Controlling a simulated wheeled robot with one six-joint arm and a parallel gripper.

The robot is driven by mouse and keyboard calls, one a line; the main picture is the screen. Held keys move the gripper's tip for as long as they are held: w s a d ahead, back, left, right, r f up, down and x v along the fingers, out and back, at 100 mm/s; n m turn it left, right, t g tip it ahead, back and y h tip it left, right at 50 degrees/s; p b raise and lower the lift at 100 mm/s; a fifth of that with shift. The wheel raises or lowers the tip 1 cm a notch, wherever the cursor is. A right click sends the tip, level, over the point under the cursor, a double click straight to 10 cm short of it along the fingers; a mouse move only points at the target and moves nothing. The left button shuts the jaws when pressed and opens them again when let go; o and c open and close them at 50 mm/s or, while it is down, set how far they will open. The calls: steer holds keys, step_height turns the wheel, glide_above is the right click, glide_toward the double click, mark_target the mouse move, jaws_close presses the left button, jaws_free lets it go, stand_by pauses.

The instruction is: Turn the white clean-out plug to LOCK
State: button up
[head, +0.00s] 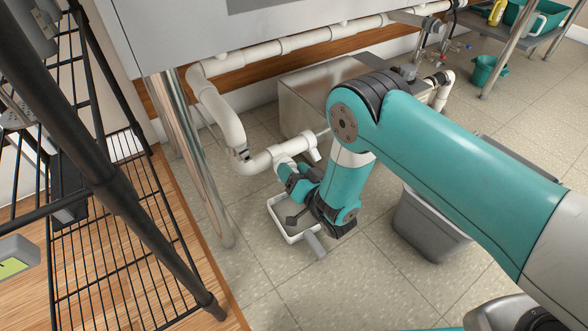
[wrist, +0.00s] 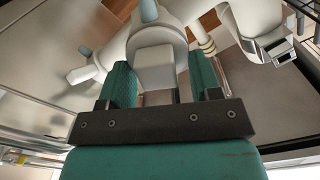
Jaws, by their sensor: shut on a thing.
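The white clean-out plug (wrist: 155,66) shows in the wrist view as a square head in front of a round white fitting. My gripper (wrist: 160,82) has one teal finger on each side of the square head and is shut on it. In the head view my gripper (head: 287,172) is low, at the lower end of the white drain pipe (head: 262,160), and the plug cannot be made out there. I see no readable LOCK mark in either view.
A white tray (head: 279,207) lies on the floor below my gripper. A metal box (head: 297,105) stands behind it. A grey bin (head: 425,222) stands to the right, a black wire rack (head: 125,235) to the left. A metal leg (head: 203,175) is close left of the pipe.

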steer(key=m, duration=0.2)
steer(key=w+m, duration=0.1)
steer(key=m, duration=0.1)
steer(key=shift+p, duration=0.3)
steer(key=m, duration=0.3)
steer(key=shift+f, duration=0.1)
steer(key=o, duration=1.2)
steer(key=shift+f, duration=0.1)
steer(key=shift+a, duration=0.1)
steer(key=shift+s+p, duration=0.15)
steer(key=shift+p, duration=0.15)
steer(key=p+v, duration=0.5)
steer(key=v, duration=0.1)
steer(key=p+v, duration=1.1)
steer(key=v, duration=0.1)
steer(key=shift+d+f, duration=0.3)
steer(key=shift+d, duration=0.05)
